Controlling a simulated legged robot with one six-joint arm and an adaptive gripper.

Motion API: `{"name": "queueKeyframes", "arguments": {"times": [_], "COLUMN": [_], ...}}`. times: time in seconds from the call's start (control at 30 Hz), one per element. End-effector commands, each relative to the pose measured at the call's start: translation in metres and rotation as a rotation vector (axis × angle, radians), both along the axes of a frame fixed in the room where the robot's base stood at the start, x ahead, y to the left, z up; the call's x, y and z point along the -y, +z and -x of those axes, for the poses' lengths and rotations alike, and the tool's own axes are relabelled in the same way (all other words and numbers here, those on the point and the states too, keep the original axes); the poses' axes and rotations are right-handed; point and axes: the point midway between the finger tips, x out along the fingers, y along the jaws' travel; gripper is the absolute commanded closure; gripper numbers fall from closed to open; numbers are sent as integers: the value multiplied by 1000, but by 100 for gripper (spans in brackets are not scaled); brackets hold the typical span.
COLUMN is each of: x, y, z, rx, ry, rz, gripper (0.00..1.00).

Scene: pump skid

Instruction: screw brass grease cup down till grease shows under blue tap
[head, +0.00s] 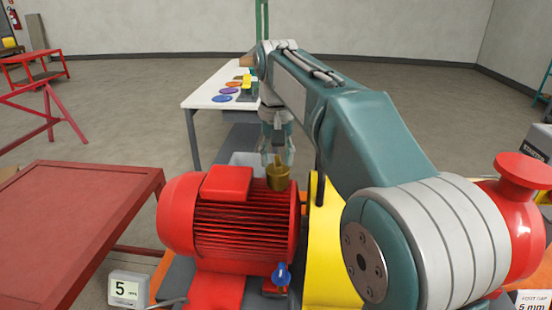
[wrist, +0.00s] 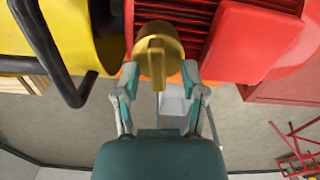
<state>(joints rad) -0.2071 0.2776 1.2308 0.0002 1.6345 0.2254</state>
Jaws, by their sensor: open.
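The brass grease cup (head: 278,178) stands on the right end of the red motor (head: 232,225) in the head view. In the wrist view the grease cup (wrist: 158,48) shows its top with a raised bar across it. My gripper (head: 277,158) is just above and behind the cup in the head view. In the wrist view my gripper (wrist: 158,82) has its two fingers apart, one on each side of the cup's near edge; I cannot tell whether they touch it. The blue tap (head: 282,274) is low at the motor's front right. I cannot make out any grease under it.
A yellow guard (head: 322,240) stands right of the motor, with a black bar (wrist: 50,55) close by in the wrist view. A red platform (head: 70,225) is at the left. A white table (head: 208,98) with coloured discs is behind. A "5" display (head: 127,290) sits at the front left.

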Motion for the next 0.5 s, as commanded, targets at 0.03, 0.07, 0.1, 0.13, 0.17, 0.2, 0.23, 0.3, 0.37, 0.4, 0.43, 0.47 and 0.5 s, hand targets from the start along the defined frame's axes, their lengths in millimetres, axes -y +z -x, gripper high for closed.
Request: {"name": "queueKeyframes", "arguments": {"times": [0.03,0.07,0.1,0.13,0.17,0.2,0.23,0.3,0.37,0.4,0.43,0.47,0.5], "x": [0,0,0,0,-1,-1,-1,-2,-2,-2,-2,-2,-2], "y": [4,6,11,15,20,27,31,41,49,54,57,59,62], "z": [0,0,-1,-1,-1,-1,-2,-2,-2,-2,-2,-2,-2], "rx": [1,1,3,2,3,3,3,2,2,1,1,0,-1], "ry": [0,0,0,0,0,0,0,0,0,0,0,0,0], "rz": [0,0,-1,0,0,0,0,0,0,1,1,1,1], "gripper": [46,46,46,46,46,46,46,46,46,46,46,46,46]}}
